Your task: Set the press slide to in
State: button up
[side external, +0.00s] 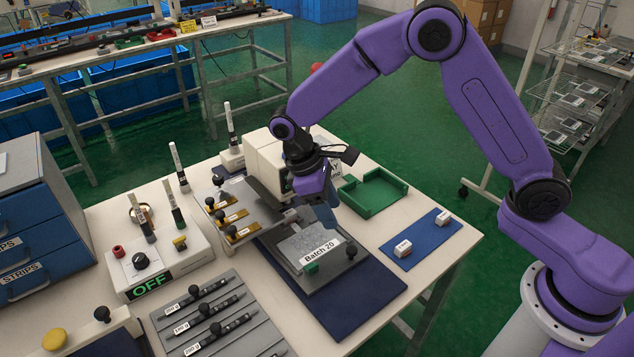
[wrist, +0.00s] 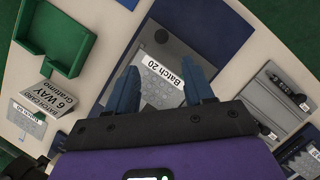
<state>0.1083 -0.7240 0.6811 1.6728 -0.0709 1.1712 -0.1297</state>
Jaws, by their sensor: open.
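The press, a beige block (side external: 264,155), stands at the middle of the table, partly hidden by my arm. A grey slide plate (side external: 342,270) reaches out in front of it over a dark blue mat, and carries a patterned sheet (side external: 303,243) labelled "Batch 20". My gripper (side external: 326,214) is above the slide, between press and knob.
A green tray (side external: 373,193) and a blue mat (side external: 421,240) with two small white blocks lie right of the slide. A control box (side external: 158,255) reading "OFF" and a grey rack (side external: 222,318) of dark strips lie left. Black-knobbed yellow pieces (side external: 237,228) sit beside the press.

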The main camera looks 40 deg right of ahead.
jog(key=v, duration=0.6)
jog(key=shift+r, duration=0.25)
jog(key=s+d+r+n+t+y, duration=0.1)
jog(key=s+d, duration=0.3)
jog(key=s, duration=0.5)
jog(key=s+d+r+n+t+y, duration=0.1)
jog(key=s+d, duration=0.4)
jog(key=s, duration=0.4)
jog(key=s+d+r+n+t+y, duration=0.1)
jog(key=s+d, duration=0.3)
jog(key=s, duration=0.5)
jog(key=shift+d+r+n+y, duration=0.2)
jog(key=shift+r+n+y, duration=0.1)
